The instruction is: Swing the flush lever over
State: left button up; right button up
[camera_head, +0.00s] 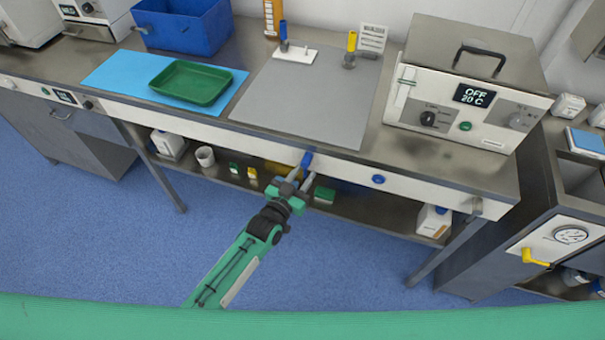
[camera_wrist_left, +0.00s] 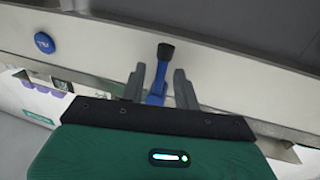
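A blue lever (camera_head: 307,158) sits on the white front panel of the bench, and I take it to be the flush lever. In the left wrist view the lever (camera_wrist_left: 157,88) has a black knob at its end and stands between my finger tips. My left gripper (camera_head: 301,176) is at the lever, and it also shows in the left wrist view (camera_wrist_left: 159,84). Its fingers are open, one on each side of the lever, with a small gap showing on both sides. The lever's base is partly hidden by the gripper. My right gripper is not in view.
A round blue button (camera_head: 378,179) is on the panel to the right of the lever. A grey mat (camera_head: 310,100) and an oven-like box (camera_head: 465,95) are on the bench. A shelf below holds small containers. A yellow handle (camera_head: 535,257) is on the right-hand cabinet.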

pick_arm(q)
jog(key=shift+w+d, duration=0.1)
jog(key=shift+w, duration=0.05)
jog(key=shift+c, duration=0.2)
grip_shut()
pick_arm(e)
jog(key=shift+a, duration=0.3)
